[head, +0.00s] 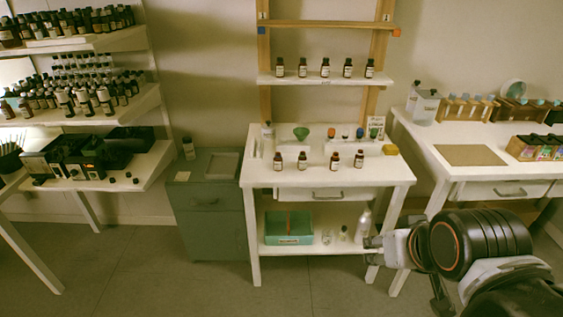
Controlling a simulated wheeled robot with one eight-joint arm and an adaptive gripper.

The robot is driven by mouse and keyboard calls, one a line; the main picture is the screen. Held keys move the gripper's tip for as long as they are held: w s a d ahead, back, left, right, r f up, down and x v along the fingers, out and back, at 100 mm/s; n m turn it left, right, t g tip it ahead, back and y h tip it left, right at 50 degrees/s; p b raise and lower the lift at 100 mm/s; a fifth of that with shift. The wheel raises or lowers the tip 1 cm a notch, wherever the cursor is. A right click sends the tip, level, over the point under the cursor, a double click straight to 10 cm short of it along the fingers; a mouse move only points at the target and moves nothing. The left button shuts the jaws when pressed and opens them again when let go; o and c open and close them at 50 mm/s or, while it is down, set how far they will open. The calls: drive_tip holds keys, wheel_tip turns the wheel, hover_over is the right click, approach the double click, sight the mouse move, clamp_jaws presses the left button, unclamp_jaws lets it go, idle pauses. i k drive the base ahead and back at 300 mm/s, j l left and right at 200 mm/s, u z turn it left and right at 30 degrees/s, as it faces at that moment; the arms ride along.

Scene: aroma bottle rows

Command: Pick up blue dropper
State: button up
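Several small droppers with coloured tops stand in a row at the back of the middle white table. The blue dropper (360,133) is near the right end of that row, between a red-topped one (345,135) and a green-topped one (373,133). Its lower part is too small to make out. My gripper (374,242) is at the lower right, in front of the table's right legs, well below the tabletop and apart from the dropper. Its fingers are small and seen side-on, so their opening is unclear.
Several brown bottles (318,161) stand on the tabletop in front of the droppers, and several more on the shelf (300,79) above. A green funnel (301,133) stands left of them. A teal box (288,238) sits on the lower shelf. The right table (440,140) is close to my arm.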

sight(360, 131)
drive_tip(key=i+l+u, duration=0.15)
drive_tip(key=i, duration=0.4)
drive_tip(key=i+l+u, duration=0.15)
drive_tip(key=i+l, duration=0.25)
drive_tip(key=i, duration=0.15)
drive_tip(key=i+l+u, duration=0.15)
drive_tip(key=i+l, duration=0.25)
drive_tip(key=i, duration=0.15)
drive_tip(key=l+u, duration=0.1)
drive_tip(key=i+l, duration=0.05)
drive_tip(key=l, duration=0.05)
